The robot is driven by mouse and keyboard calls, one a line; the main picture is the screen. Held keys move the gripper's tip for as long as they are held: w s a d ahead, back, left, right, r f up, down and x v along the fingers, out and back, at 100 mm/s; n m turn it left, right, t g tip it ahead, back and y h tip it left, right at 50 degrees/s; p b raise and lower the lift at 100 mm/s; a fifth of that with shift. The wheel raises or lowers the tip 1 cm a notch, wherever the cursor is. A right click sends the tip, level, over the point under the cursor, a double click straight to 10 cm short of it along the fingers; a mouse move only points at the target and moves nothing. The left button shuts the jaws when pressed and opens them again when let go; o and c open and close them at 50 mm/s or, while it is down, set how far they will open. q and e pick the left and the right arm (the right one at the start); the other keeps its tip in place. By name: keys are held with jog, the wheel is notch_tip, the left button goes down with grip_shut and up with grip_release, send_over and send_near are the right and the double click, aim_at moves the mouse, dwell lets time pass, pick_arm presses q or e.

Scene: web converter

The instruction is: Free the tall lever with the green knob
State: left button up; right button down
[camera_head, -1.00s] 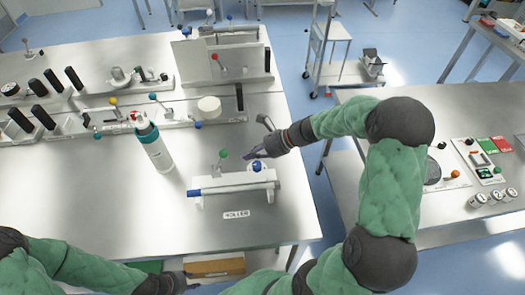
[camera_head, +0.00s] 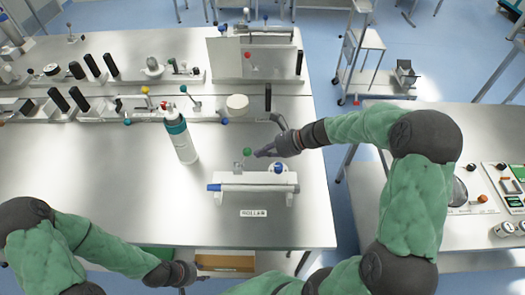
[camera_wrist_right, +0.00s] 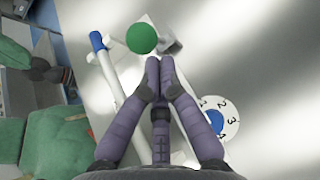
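The tall lever's green knob (camera_head: 247,152) stands upright at the back left of the roller fixture (camera_head: 255,196) on the metal table. The knob (camera_wrist_right: 141,38) also shows in the right wrist view, just beyond and left of my fingertips. My right gripper (camera_head: 261,152) is close to the right of the knob. In the right wrist view its purple fingers (camera_wrist_right: 160,77) have their tips together, with nothing seen between them. The lever's lower part is partly hidden. My left gripper (camera_head: 193,271) is low at the table's front edge; its fingers are too small and dark to read.
A white dial with a blue centre (camera_wrist_right: 216,120) sits right of my right fingers. A blue-ended bar (camera_head: 215,187) lies along the fixture's front. A white and teal bottle (camera_head: 181,137) stands to the left. The table's middle front is clear.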

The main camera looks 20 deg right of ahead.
aim_at(247, 150)
jog(key=a+r+h+p, duration=0.1)
jog(key=p, duration=0.4)
jog(key=w+a+r+g+h+p, duration=0.1)
jog(key=a+p, duration=0.1)
jog(key=p, duration=0.3)
jog(key=w+a+r+g+h+p, duration=0.1)
jog(key=h+p, duration=0.1)
jog(key=p, duration=0.3)
jog(key=shift+a+p, duration=0.15)
jog(key=shift+p, duration=0.25)
jog(key=shift+w+a+r+p, duration=0.15)
jog(key=shift+w+a+p, duration=0.15)
jog(key=shift+a+p, duration=0.4)
jog(key=shift+w+a+p, duration=0.4)
jog(key=shift+a, duration=0.3)
jog(key=shift+w+a+p, duration=0.35)
jog(key=shift+a+p, duration=0.05)
jog(key=shift+a, duration=0.3)
